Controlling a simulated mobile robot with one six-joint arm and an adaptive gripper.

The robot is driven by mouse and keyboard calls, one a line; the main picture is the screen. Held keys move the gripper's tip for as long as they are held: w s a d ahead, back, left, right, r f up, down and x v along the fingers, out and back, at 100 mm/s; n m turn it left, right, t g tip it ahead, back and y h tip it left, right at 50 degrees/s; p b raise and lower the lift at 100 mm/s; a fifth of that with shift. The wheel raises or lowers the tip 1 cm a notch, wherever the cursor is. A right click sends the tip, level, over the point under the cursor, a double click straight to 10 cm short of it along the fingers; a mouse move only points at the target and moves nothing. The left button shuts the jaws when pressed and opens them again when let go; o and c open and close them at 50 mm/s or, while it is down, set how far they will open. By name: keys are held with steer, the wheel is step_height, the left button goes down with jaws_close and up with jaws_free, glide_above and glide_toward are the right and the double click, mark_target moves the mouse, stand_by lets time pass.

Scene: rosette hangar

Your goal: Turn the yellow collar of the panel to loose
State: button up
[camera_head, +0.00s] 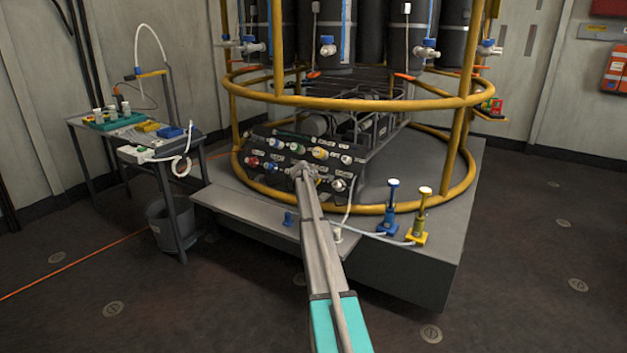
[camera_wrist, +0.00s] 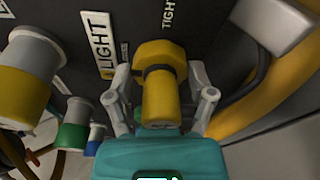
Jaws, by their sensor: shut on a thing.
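The dark panel (camera_head: 262,178) with several coloured connectors stands on the low grey platform. My gripper (camera_head: 303,170) is at the panel's lower middle and hides what it holds in the head view. In the wrist view my gripper (camera_wrist: 160,88) has a finger on each side of a yellow collar (camera_wrist: 160,55) with a dark band and is shut on it. A plate reading LIGHT (camera_wrist: 99,42) is left of the collar, and a TIGHT mark (camera_wrist: 168,14) is above it. How far the collar is turned cannot be told.
Another yellow-and-grey connector (camera_wrist: 24,88) is left in the wrist view, with a green one (camera_wrist: 73,136) below it. A thick yellow rail (camera_wrist: 262,98) curves close on the right. Blue (camera_head: 389,208) and yellow (camera_head: 420,216) posts stand right of my arm.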

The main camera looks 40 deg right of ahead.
steer(key=shift+s+d, duration=0.15)
steer(key=o, duration=1.1)
steer(key=shift+a, duration=0.25)
